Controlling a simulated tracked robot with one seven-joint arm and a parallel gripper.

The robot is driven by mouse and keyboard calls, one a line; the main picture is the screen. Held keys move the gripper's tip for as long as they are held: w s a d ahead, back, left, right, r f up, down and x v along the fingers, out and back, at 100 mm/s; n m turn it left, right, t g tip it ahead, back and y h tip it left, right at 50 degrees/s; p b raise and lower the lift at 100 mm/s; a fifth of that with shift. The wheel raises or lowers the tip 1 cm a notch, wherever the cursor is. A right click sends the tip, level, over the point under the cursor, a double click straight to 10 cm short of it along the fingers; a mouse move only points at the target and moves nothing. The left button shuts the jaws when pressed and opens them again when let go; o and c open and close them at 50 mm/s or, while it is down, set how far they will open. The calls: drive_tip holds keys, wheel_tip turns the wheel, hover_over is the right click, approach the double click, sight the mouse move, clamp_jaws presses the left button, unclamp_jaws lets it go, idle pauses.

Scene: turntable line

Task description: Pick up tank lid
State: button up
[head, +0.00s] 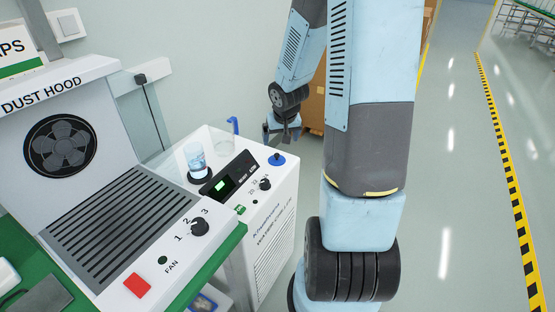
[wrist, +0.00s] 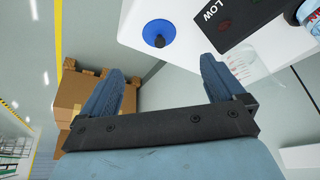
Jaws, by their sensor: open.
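The tank lid appears to be the small blue round piece with a knob (head: 277,160), at the back right corner of the white machine's top. In the wrist view, the blue lid (wrist: 158,33) is a round disc with a darker knob, lying on the white top. My gripper (head: 283,136) hangs near that corner, behind the lid in the head view. In the wrist view, my gripper (wrist: 162,68) is open and empty. Its two blue fingers point toward the machine, and the lid lies beyond the gap between them, apart from both.
A clear vessel with blue liquid (head: 195,160) stands on the white machine (head: 272,225), by a black control panel (head: 229,179). The dust hood (head: 120,220) is at left. Cardboard boxes (wrist: 82,95) stand beyond my gripper.

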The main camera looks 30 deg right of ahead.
approach(277, 155)
drive_tip(key=shift+s+x, duration=0.2)
drive_tip(key=shift+x, duration=0.9)
drive_tip(key=shift+s+x, duration=0.25)
drive_tip(key=shift+x, duration=0.8)
drive_tip(key=shift+w+x, duration=0.15)
drive_tip(key=shift+x, duration=1.3)
drive_tip(key=shift+w+x, duration=0.15)
drive_tip(key=shift+x, duration=1.25)
drive_tip(key=shift+r, duration=0.1)
drive_tip(key=shift+c, duration=0.4)
drive_tip(key=shift+a, duration=0.1)
drive_tip(key=c, duration=1)
drive_tip(key=shift+o, duration=0.2)
